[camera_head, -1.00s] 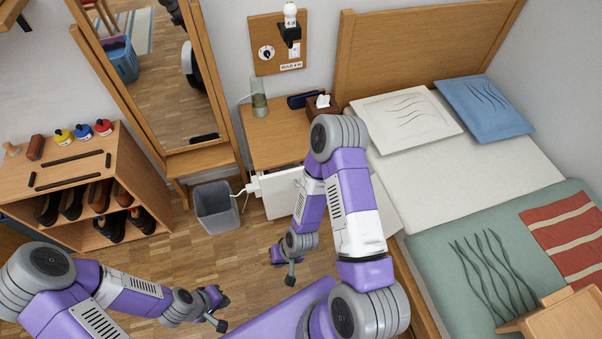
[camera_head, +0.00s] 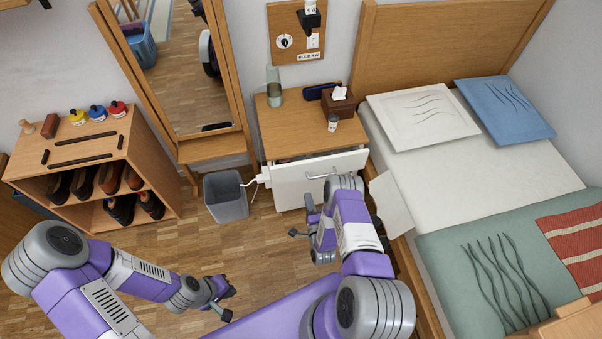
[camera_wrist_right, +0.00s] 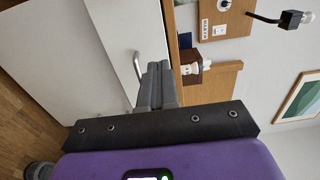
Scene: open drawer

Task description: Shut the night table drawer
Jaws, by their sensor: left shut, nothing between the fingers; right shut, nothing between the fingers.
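The night table (camera_head: 283,128) has a wooden top and stands between the mirror and the bed. Its white drawer (camera_head: 295,185) is pulled out, with a dark gap behind the front's top edge. The metal drawer handle (camera_head: 322,175) also shows in the right wrist view (camera_wrist_right: 138,65). My right gripper (camera_head: 309,198) is shut and empty in front of the drawer's lower part. In the right wrist view its fingers (camera_wrist_right: 158,68) point at the drawer front beside the handle; contact cannot be told. My left gripper (camera_head: 228,290) is shut and empty, low over the floor at left.
A grey bin (camera_head: 225,200) stands left of the drawer, with a white plug and cord between. A tissue box (camera_head: 340,108), a small bottle (camera_head: 333,123) and a glass (camera_head: 274,95) are on the top. The bed (camera_head: 470,175) closes off the right. Floor is clear in front.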

